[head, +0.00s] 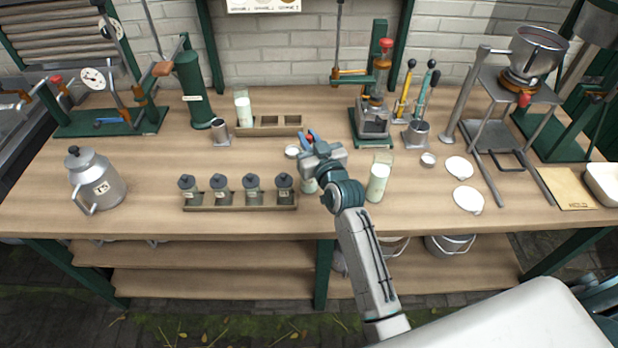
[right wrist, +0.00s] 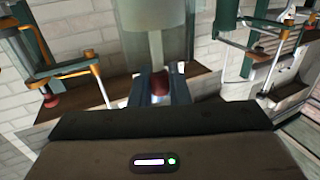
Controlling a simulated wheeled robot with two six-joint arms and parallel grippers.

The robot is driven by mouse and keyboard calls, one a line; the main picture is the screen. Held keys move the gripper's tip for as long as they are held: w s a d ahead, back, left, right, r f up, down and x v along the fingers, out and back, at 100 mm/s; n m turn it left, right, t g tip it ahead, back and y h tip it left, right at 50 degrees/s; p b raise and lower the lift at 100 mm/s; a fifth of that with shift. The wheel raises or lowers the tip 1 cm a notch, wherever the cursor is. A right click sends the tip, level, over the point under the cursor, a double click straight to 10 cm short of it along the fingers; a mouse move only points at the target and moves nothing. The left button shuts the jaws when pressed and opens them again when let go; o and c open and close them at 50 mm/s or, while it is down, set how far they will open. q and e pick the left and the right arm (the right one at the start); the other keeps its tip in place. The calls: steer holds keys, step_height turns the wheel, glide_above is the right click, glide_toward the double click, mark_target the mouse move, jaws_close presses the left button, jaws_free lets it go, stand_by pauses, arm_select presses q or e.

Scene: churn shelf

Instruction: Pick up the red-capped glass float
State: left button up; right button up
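The float's dark red cap (right wrist: 160,86) sits between the two fingers of my right gripper (right wrist: 162,92) in the right wrist view, filling the gap between them. In the head view my right gripper (head: 311,138) is over the middle of the bench, and a bit of red shows at its tips. A clear glass cylinder (right wrist: 168,42) stands just beyond the fingers in the right wrist view. A pale glass (head: 309,186) shows partly under the gripper in the head view. The float's glass body is not clearly seen. My left gripper is out of view.
A milk glass (head: 377,184) stands right of my right arm. A rack of lidded pots (head: 240,206) and a metal can (head: 96,182) are at left. A green press (head: 372,125) stands behind. White discs (head: 468,199) lie at right.

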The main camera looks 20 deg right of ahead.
stand_by(0.3)
step_height(320, 180, up, 19)
steer(key=b, duration=0.1)
steer(key=shift+r, duration=0.2)
stand_by(0.4)
